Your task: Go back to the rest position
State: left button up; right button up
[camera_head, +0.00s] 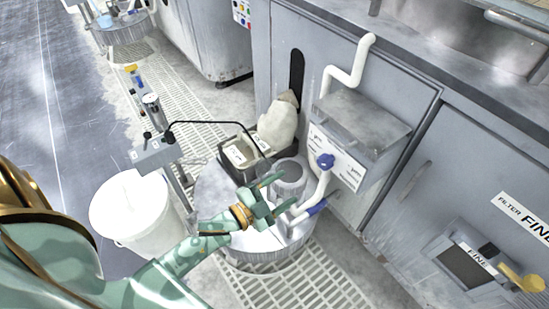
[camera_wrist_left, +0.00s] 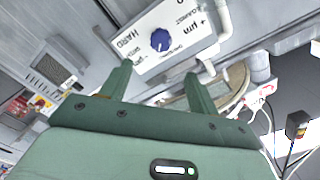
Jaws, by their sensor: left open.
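My left gripper (camera_head: 288,188) is open and empty, with its green arm coming in from the lower left. Its fingers are above the round grey polishing platen (camera_head: 222,205) and beside the grey cylinder (camera_head: 290,176) on it. In the left wrist view the two spread fingers of the gripper (camera_wrist_left: 158,72) have nothing between them and point toward the white control panel (camera_wrist_left: 182,30) with the blue knob (camera_wrist_left: 160,40). The blue knob also shows in the head view (camera_head: 326,160), apart from the fingers. My right gripper is not in view.
A white bucket (camera_head: 128,205) stands left of the platen. A white pipe (camera_head: 346,76) and a grey box (camera_head: 362,120) stick out from the cabinet. A pale sack (camera_head: 278,124) and dark tray (camera_head: 228,172) stand behind the platen. The floor at far left is clear.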

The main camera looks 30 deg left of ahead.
pick_arm(q)
jog(key=shift+v, duration=0.8)
